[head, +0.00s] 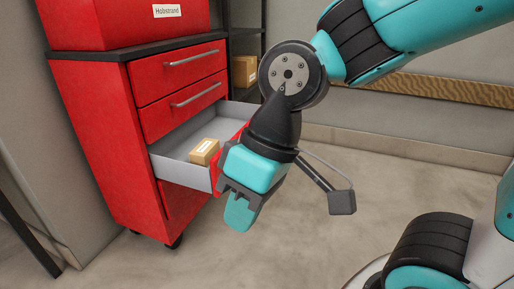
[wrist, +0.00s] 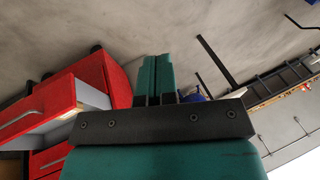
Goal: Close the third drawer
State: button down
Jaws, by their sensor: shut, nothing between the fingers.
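The third drawer (head: 183,171) of the red cabinet (head: 95,130) is pulled out in the head view, with grey inner walls. A small tan box (head: 204,151) with a white label lies inside it. My gripper (head: 240,214) is shut and empty. In the head view it appears at the drawer's front end and hides most of the red front; I cannot tell whether it touches. In the wrist view my gripper (wrist: 154,80) has its fingers together, with the red cabinet and the open drawer (wrist: 93,97) to the left.
The two upper drawers, one with its front here (head: 180,68), are shut. A red box (head: 125,22) labelled "Hobstrand" sits on the cabinet top. A dark shelf (head: 246,45) holding a cardboard box (head: 243,71) stands behind. The floor (head: 290,225) to the right is clear.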

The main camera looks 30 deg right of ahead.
jog(key=w+d+f+m+t+y+b, duration=0.1)
jog(key=w+d+f+m, duration=0.15)
jog(key=w, duration=0.45)
jog(key=w+d+f+m+t+y+b, duration=0.1)
jog(key=w+d+f+m+t+y, duration=0.15)
jog(key=w, duration=0.45)
jog(key=w+d+f+m+t+y+b, duration=0.1)
jog(key=w+d+f+m+b, duration=0.15)
jog(key=w, duration=0.45)
jog(key=w+d+f+m+t+b, duration=0.1)
jog(key=w+d+f+m+t, duration=0.3)
jog(key=d, duration=0.5)
jog(key=w+d+f+m+t+b, duration=0.1)
jog(key=w+d+f+m+t, duration=0.25)
jog(key=w+d+m, duration=0.45)
jog(key=w+a+f+n+b, duration=0.2)
jog(key=w+a+f+b, duration=0.1)
jog(key=w+a, duration=0.3)
jog(key=shift+w+a+f+g, duration=0.15)
jog(key=shift+w+f+g, duration=0.2)
jog(key=shift+w, duration=0.75)
jog(key=shift+n, duration=0.25)
